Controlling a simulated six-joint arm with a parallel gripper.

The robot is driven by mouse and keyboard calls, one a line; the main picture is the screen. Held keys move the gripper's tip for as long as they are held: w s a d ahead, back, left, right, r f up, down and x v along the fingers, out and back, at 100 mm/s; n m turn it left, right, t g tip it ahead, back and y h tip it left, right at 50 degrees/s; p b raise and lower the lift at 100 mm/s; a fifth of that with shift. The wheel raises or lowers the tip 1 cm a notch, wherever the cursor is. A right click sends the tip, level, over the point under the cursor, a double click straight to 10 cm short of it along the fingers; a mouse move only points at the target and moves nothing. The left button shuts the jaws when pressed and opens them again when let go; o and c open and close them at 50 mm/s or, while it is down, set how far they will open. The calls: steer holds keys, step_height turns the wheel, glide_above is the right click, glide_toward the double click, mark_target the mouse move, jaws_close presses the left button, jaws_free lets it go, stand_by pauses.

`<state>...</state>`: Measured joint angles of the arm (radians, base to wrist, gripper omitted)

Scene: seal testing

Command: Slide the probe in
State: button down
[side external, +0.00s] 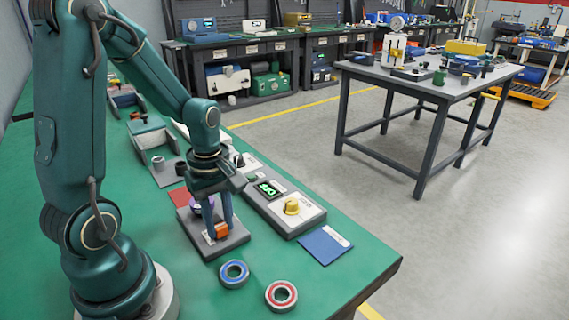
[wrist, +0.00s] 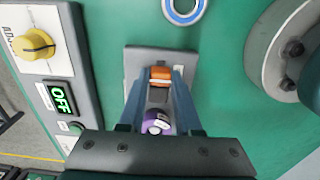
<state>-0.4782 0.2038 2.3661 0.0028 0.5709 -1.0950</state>
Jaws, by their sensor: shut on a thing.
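My gripper (side external: 219,228) points down over a dark grey plate (side external: 236,243) on the green bench. Its two fingers are shut on a small orange piece (side external: 222,231), which I take to be the probe. In the wrist view, the orange piece (wrist: 160,75) sits between my fingertips (wrist: 158,82), low over the plate (wrist: 134,62). A purple round part (wrist: 155,122) stands on the same plate, nearer my palm in that view. The fingers partly hide it in the side view. I cannot tell whether the orange piece touches the plate, and any opening is hidden.
A control box (side external: 302,214) with a yellow knob and a green display reading OFF stands beside the plate. A blue-ringed bearing (side external: 233,274) and a red-ringed bearing (side external: 281,295) lie near the bench front. A blue booklet (side external: 322,246) lies right. Grey fixtures (side external: 160,165) stand behind.

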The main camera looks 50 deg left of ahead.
steer(key=shift+a, duration=1.35)
steer(key=c, duration=0.6)
jaws_free()
steer(key=shift+r, duration=2.6)
